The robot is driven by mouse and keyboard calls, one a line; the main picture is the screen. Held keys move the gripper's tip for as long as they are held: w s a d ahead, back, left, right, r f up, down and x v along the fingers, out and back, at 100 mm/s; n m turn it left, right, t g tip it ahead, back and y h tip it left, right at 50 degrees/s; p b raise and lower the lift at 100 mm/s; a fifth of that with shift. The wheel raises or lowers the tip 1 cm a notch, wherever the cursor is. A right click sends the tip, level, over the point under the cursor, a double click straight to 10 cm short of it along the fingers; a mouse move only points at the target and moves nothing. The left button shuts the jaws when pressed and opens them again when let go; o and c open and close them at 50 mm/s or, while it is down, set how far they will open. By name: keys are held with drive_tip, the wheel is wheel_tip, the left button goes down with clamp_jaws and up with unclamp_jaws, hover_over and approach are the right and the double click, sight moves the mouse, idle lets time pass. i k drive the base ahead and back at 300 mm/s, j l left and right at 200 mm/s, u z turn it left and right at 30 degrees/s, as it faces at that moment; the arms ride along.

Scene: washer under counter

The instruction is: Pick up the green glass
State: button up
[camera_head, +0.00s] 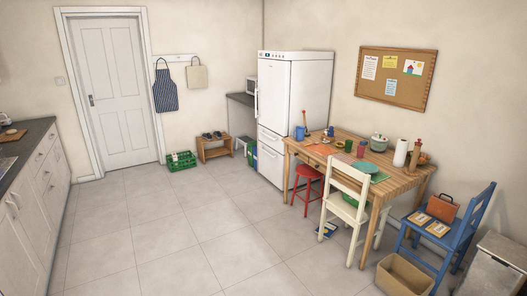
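A small green glass (348,146) stands upright on the wooden table (312,147), toward the back near its middle. It is small in the picture, so its details are hard to tell. Another small dark cup-like thing (361,152) stands just right of it. A green plate (366,167) lies in front of them. My gripper is not in view.
A white chair (347,190) and a red stool (306,186) stand at the table's front. A blue chair (455,235) and a cardboard box (403,276) are to the right. The fridge (293,95) borders the table's left. Open tiled floor (190,235) lies ahead.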

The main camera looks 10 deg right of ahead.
sight(348, 147)
drive_tip(key=i+l+z, duration=0.3)
drive_tip(key=i, duration=0.85)
drive_tip(key=i+z, duration=0.3)
drive_tip(key=i, duration=0.9)
drive_tip(key=i+u, duration=0.1)
drive_tip(key=i, duration=0.55)
drive_tip(key=i+l, duration=0.1)
drive_tip(key=i, duration=0.55)
drive_tip(key=i+l+u, duration=0.15)
drive_tip(key=i, duration=0.5)
drive_tip(key=i+l, duration=0.1)
drive_tip(key=i, duration=0.5)
drive_tip(key=u, duration=0.05)
